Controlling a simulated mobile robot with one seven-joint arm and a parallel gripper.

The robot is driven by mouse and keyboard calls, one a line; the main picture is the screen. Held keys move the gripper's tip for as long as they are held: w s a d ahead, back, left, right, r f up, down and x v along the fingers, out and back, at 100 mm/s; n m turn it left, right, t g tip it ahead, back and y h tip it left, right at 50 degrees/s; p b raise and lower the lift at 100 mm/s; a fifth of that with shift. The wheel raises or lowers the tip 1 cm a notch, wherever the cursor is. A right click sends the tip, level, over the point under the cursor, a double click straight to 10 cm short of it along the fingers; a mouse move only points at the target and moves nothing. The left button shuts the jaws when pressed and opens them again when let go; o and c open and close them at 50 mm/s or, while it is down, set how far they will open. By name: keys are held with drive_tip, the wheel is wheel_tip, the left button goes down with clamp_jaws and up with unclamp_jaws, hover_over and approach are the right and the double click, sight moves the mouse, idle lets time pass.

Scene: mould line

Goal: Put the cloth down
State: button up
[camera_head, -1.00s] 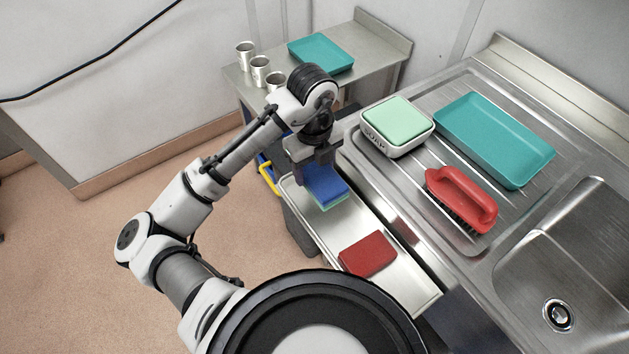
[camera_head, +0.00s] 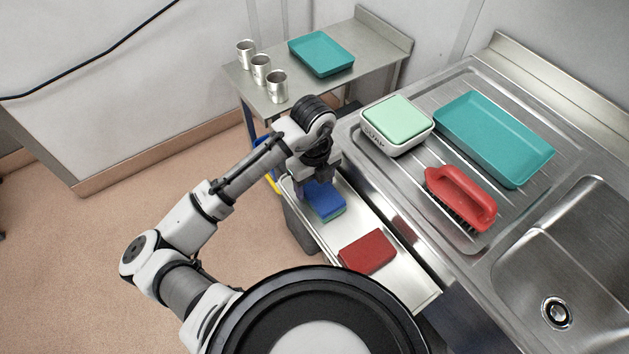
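A folded blue cloth (camera_head: 324,202) with a green lower edge is at the far end of the long narrow metal tray (camera_head: 341,219) beside the sink unit. It looks low over or resting on the tray; I cannot tell which. My gripper (camera_head: 309,189) points down at the cloth's far left end and appears shut on it; the fingertips are partly hidden. A folded dark red cloth (camera_head: 367,251) lies farther down the same tray, apart from the blue one.
The steel drainer to the right holds a white soap box (camera_head: 397,140) with a green top, a teal tray (camera_head: 494,138) and a red brush (camera_head: 462,197). A side table (camera_head: 322,90) at the back bears three metal cups (camera_head: 261,69) and another teal tray (camera_head: 321,54).

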sight(314, 183)
drive_tip(key=o, duration=0.3)
drive_tip(key=shift+r, duration=0.15)
drive_tip(key=shift+r+p, duration=0.25)
drive_tip(key=shift+p, duration=0.1)
drive_tip(key=shift+r+b, duration=0.35)
wheel_tip(314, 183, up, 11)
drive_tip(key=b, duration=0.1)
drive_tip(key=shift+w+a, duration=0.1)
